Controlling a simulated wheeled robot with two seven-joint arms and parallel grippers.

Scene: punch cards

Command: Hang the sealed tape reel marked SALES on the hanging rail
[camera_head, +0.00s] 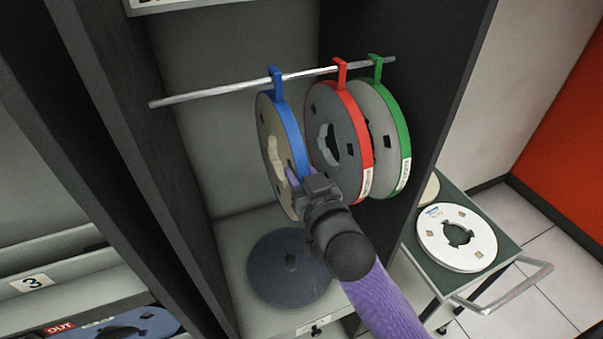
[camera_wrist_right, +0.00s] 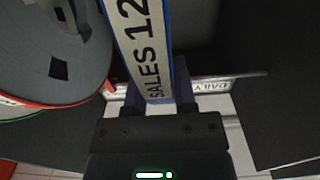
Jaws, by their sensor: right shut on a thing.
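The blue-banded tape reel (camera_head: 294,136) has its blue hook at the hanging rail (camera_head: 216,92), left of the other reels. In the right wrist view the label on this reel (camera_wrist_right: 142,45) reads "SALES 12", with any further text cut off. My right gripper (camera_head: 304,184) is shut on the lower part of its band; the fingers also show in the right wrist view (camera_wrist_right: 160,92). The hook looks to be over the rail, but I cannot tell whether the rail bears its weight. My left gripper is not in view.
A red-banded reel (camera_head: 357,135) and a green-banded reel (camera_head: 399,130) hang close by on the right. A dark disc (camera_head: 288,267) lies on the cabinet floor below. A cart (camera_head: 489,224) with a white reel (camera_head: 457,255) stands at right. The rail's left part is bare.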

